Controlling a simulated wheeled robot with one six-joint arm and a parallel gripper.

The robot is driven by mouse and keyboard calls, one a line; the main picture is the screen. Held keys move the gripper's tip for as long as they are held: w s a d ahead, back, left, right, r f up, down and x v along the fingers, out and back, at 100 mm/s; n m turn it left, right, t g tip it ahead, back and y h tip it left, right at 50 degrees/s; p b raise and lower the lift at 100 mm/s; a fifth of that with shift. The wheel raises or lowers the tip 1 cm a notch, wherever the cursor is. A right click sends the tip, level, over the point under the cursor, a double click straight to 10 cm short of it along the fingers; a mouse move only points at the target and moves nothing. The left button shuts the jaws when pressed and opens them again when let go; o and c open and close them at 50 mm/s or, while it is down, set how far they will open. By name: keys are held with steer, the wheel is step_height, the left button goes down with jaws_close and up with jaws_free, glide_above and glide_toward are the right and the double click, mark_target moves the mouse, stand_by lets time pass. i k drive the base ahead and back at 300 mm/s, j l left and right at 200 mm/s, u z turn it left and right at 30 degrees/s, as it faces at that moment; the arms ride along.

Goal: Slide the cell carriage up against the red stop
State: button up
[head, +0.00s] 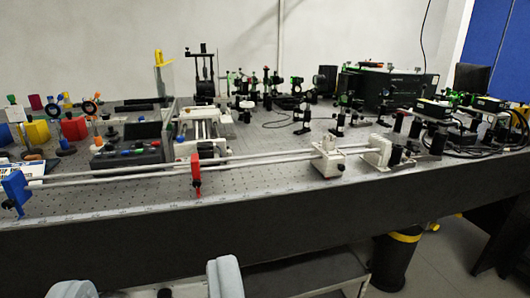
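The cell carriage appears to be the white block (329,162) riding on two pale parallel rails (262,159) along the front of the bench. It has a small post on top and some red at its base. The red stop (196,176) is on the same rails, well to the left of the carriage, with bare rail between them. My gripper (149,284) shows as two pale grey fingers at the bottom edge, wide apart and empty. It is in front of the bench edge, apart from the carriage and the stop.
A blue end block (14,189) holds the rails at left, a white end mount (377,151) at right. The dark bench front (270,222) runs across the view. Optics mounts and black boxes (390,92) crowd the bench behind. A black bin (394,262) stands below at right.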

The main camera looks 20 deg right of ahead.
mark_target(332, 157)
steer(key=i+l, duration=0.65)
steer(key=i+l+z, duration=0.05)
